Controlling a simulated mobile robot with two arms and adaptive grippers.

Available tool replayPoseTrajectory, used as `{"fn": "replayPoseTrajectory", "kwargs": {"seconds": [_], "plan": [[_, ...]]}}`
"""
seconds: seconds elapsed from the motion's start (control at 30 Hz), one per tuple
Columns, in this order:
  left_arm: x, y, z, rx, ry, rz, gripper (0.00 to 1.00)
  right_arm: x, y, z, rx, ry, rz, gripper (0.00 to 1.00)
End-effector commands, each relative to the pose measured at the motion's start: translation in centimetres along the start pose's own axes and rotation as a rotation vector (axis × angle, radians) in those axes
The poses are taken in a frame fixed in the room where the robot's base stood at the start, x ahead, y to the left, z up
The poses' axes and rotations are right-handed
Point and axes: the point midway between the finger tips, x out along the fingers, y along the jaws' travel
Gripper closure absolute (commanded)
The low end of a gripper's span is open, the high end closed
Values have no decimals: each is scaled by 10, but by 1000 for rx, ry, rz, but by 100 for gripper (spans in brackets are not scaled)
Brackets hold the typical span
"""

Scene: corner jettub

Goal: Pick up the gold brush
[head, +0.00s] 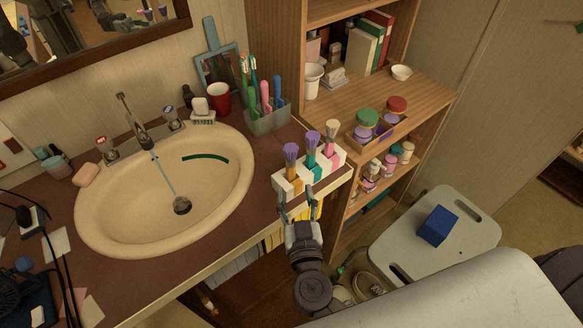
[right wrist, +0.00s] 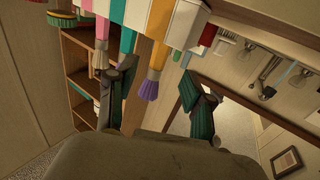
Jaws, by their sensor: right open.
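The gold brush (head: 292,168) has a gold handle and purple bristles. It stands upright, bristles up, at the left end of a white holder (head: 311,182) on the counter's right edge. A teal-handled brush (head: 312,152) with purple bristles and a pink-handled brush (head: 331,138) with cream bristles stand beside it. My right gripper (head: 298,198) is open at the holder's front, just below the gold brush. In the right wrist view, the picture is inverted and the gold brush (right wrist: 157,62) shows between the spread fingers (right wrist: 160,80). Contact cannot be told. My left gripper is not in view.
A sink (head: 230,190) with running water is to the left. A cup of toothbrushes (head: 267,121) stands behind the holder. A wooden shelf (head: 420,92) with jars rises to the right. A grey stool (head: 395,243) carries a blue box (head: 437,226).

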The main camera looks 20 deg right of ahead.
Motion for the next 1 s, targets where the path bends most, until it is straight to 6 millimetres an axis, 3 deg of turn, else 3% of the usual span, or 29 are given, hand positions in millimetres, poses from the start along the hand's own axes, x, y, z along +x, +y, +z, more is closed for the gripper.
{"fn": "replayPoseTrajectory", "kwargs": {"seconds": [0.1, 0.33, 0.6, 0.9, 1.0], "plan": [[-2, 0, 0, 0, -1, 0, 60, 19, 0, -1, 0, 2, 0, 48], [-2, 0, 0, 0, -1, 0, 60, 36, 0, 0, 0, 1, -1, 48], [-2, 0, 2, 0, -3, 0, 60, 74, 0, 1, 0, 2, -1, 48], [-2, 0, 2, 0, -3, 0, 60, 81, 0, 1, -1, 0, -1, 48], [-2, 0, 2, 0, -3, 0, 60, 80, 0, 1, -1, 0, -1, 62]]}}
